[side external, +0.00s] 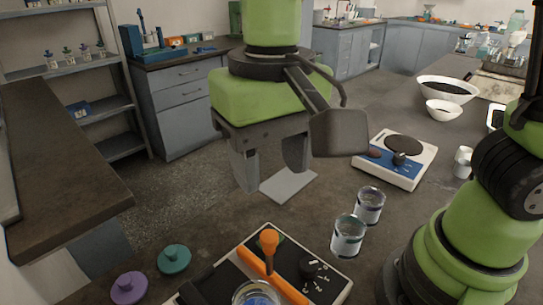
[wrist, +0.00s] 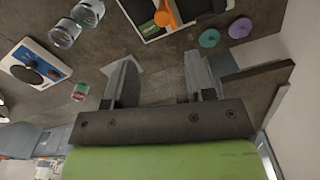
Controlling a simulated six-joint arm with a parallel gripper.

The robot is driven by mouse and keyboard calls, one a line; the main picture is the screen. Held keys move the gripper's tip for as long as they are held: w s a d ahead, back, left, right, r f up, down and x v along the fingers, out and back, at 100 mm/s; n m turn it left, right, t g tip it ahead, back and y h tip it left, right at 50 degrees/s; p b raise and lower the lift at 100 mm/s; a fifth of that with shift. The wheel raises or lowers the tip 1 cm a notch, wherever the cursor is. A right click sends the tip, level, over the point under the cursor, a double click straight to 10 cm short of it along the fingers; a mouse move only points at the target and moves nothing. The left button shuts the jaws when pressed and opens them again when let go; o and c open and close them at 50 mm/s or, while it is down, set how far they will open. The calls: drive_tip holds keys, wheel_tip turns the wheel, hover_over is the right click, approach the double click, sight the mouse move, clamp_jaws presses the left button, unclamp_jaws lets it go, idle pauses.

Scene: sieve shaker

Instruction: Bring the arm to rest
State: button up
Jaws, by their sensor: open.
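My gripper (side external: 270,170) hangs open and empty over the bench, its two grey fingers pointing down and apart. In the wrist view the fingers (wrist: 161,80) also stand wide with nothing between them. A flat light grey plate (side external: 289,187) lies on the bench below the gripper. The shaker (side external: 325,272), with an orange clamp bar (side external: 272,277), an orange knob (side external: 268,240) and a black dial, stands at the bottom of the side view. A glass container (side external: 257,291) shows at its front, cut off by the frame edge.
Two clear cans (side external: 370,205) (side external: 348,236) stand beside the shaker. A purple lid (side external: 129,288) and a teal lid (side external: 174,258) lie left. A blue-and-white hotplate-like device (side external: 417,165) stands right of the gripper. The wrist view shows another small container (wrist: 80,91).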

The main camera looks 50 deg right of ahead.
drive_tip(key=s+d+r+t+y, duration=0.1)
drive_tip(key=s+d+r+t, duration=0.2)
drive_tip(key=d, duration=0.3)
drive_tip(key=s+d+r+m+t+y, duration=0.1)
drive_tip(key=s+d+r+t, duration=0.2)
drive_tip(key=d, duration=0.4)
drive_tip(key=shift+d+t, duration=0.25)
drive_tip(key=shift+t, duration=0.35)
